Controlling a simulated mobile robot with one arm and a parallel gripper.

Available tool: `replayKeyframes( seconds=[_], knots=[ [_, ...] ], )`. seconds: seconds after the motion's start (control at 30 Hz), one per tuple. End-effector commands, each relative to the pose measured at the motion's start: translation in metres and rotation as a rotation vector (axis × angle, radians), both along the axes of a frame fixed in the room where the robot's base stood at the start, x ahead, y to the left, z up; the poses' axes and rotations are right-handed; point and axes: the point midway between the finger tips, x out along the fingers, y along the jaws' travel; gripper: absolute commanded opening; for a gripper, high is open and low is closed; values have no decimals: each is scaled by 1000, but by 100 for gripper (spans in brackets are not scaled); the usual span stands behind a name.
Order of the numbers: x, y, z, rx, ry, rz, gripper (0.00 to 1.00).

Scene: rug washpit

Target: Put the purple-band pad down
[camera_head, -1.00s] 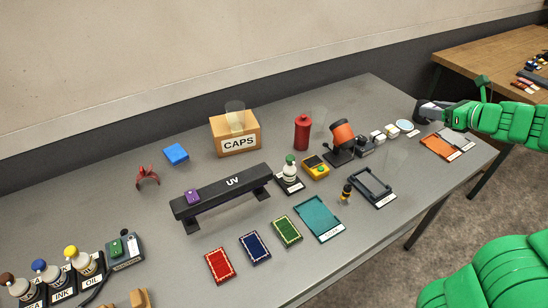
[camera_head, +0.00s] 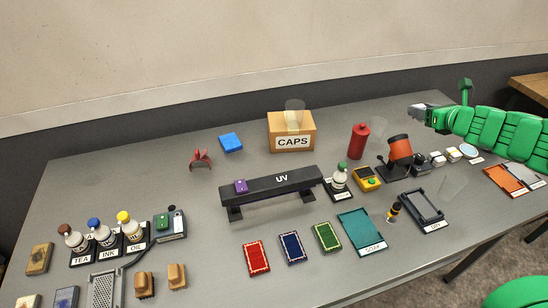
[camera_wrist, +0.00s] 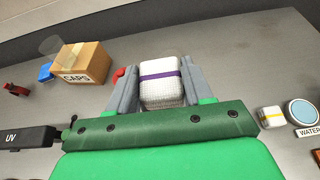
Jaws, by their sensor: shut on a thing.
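The purple-band pad (camera_wrist: 160,85) is a white, textured, rounded block with a purple stripe across it. It sits between the two grey fingers of my gripper (camera_wrist: 158,90) in the wrist view, held above the grey table. The pad cannot be made out there. Another white pad with a yellow band (camera_wrist: 271,117) stands beside the water dish (camera_wrist: 302,112); small white pads also show in the head view (camera_head: 438,159).
The CAPS box (camera_head: 291,134), red bottle (camera_head: 358,141) and orange-headed device (camera_head: 400,150) stand along the back. The UV bar (camera_head: 270,189), SOAK tray (camera_head: 360,232) and DRY tray (camera_head: 425,205) lie nearer. Bare table shows at the left and front.

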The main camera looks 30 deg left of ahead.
Motion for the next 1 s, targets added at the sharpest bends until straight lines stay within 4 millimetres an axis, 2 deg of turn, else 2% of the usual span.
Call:
replayKeyframes(
  seconds=[0.03, 0.37, 0.6, 1.0],
  knots=[
    [-1, 15, 0, 2, 0, 6, 21],
    [-7, 86, -1, 2, -3, 1, 21],
    [-18, 139, -2, 3, -2, 2, 21],
    [-40, 208, -5, -1, -1, -2, 21]
  ],
)
